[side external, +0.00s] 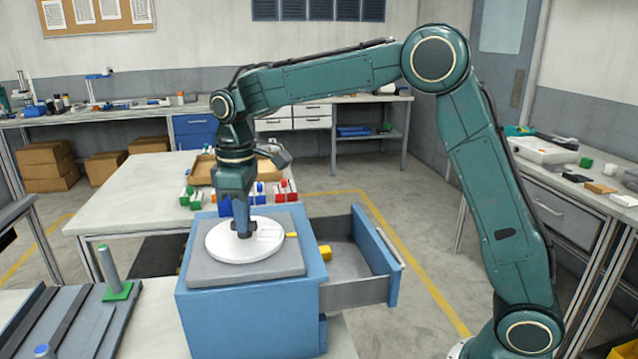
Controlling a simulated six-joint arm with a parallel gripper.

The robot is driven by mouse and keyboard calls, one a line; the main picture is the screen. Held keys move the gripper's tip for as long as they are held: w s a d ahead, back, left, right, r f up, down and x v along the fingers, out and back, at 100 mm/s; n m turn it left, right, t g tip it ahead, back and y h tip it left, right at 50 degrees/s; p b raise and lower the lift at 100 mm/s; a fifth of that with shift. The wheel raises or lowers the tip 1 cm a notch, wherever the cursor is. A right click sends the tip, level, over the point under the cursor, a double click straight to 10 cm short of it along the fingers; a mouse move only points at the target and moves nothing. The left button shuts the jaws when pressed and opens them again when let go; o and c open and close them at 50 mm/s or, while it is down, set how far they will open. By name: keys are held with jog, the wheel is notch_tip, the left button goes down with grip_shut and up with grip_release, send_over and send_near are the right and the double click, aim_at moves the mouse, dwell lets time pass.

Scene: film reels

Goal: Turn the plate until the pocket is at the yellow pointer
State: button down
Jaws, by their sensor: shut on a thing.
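A round white plate (240,250) lies flat on the grey top of a blue cabinet. The small yellow pointer (292,234) is at the right edge of the plate. A faint pale patch (268,234) shows on the plate near the pointer side; I cannot tell whether it is the pocket. My gripper (243,234) points down over the middle of the plate, shut on a small dark knob there. The jaws hide most of the knob.
A grey rack with a green-based post (117,291) stands at left. Coloured blocks and a tray sit on the table behind.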

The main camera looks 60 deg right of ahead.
jog(key=shift+n, duration=1.4)
jog(key=c, duration=1.4)
grip_release()
jog(key=shift+c, duration=0.2)
jog(key=shift+r, duration=0.15)
notch_tip(320, 180, up, 14)
jog(key=shift+f, duration=0.2)
jog(key=shift+s, duration=0.1)
